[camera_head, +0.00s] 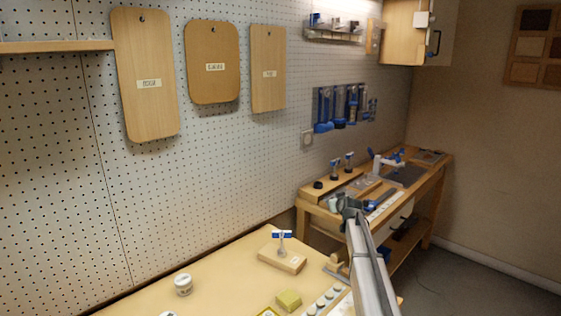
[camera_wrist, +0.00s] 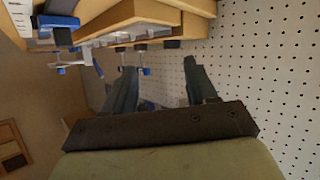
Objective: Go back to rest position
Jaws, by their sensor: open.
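My gripper (camera_head: 344,199) is raised at the lower right of the head view, at the end of my light grey arm. In the wrist view its two dark fingers (camera_wrist: 160,70) stand apart with nothing between them. It is open and empty. In the head view it overlaps the near end of the back workbench (camera_head: 433,173); I cannot tell the distance between them. The wrist view appears tilted, with bench parts near the top edge.
A near table (camera_head: 222,277) holds a white jar (camera_head: 183,284), a wooden block with a blue-topped piece (camera_head: 282,261) and a yellow block (camera_head: 288,300). A pegboard wall (camera_head: 221,150) runs behind, with wooden boards and blue tools hung on it. Floor shows at the right.

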